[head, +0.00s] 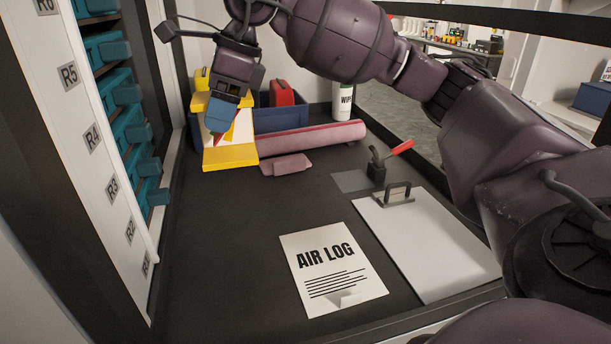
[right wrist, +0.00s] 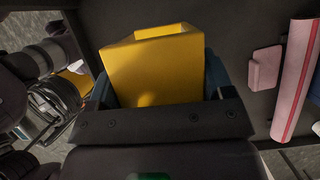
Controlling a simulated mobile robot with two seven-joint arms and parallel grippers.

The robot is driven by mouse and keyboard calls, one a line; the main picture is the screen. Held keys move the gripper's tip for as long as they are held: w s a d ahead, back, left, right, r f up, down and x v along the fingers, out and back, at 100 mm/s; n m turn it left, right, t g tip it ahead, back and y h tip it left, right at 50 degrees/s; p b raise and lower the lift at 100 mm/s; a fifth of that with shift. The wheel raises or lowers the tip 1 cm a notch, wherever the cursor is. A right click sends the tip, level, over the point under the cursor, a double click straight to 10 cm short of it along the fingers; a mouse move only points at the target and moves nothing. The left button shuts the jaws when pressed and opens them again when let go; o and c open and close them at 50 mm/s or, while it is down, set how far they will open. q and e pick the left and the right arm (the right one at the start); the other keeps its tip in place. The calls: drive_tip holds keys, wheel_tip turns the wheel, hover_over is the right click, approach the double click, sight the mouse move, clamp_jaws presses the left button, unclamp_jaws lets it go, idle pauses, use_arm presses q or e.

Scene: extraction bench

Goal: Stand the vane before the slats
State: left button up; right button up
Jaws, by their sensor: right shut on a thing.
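The vane, a yellow piece (head: 230,157) with a white panel and a red mark, is in the head view at the back left of the dark bench. My right gripper (head: 222,116) is shut on its upper part, fingers pointing down. In the right wrist view the yellow vane (right wrist: 152,68) fills the space between the fingers (right wrist: 158,98). I cannot tell whether its base touches the bench. Teal slat-like pieces (head: 124,94) stand in a column in the rack at the left, left of the vane. My left gripper is not in view.
A blue bin (head: 290,118) with a red item (head: 281,93) is behind the vane. A pink roll (head: 325,139), pink block (head: 287,166) and wipes tub (head: 342,101) are nearby. The air log sheet (head: 330,268) and clipboard (head: 430,245) lie in front. The left-middle bench is clear.

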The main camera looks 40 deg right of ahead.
drive_tip(key=shift+s+d+f, duration=0.1)
drive_tip(key=shift+s+f, duration=0.1)
drive_tip(key=shift+f, duration=0.2)
drive_tip(key=shift+a+f, duration=0.2)
drive_tip(key=shift+f, duration=9.55)
drive_tip(key=shift+f, duration=0.15)
drive_tip(key=o, duration=1)
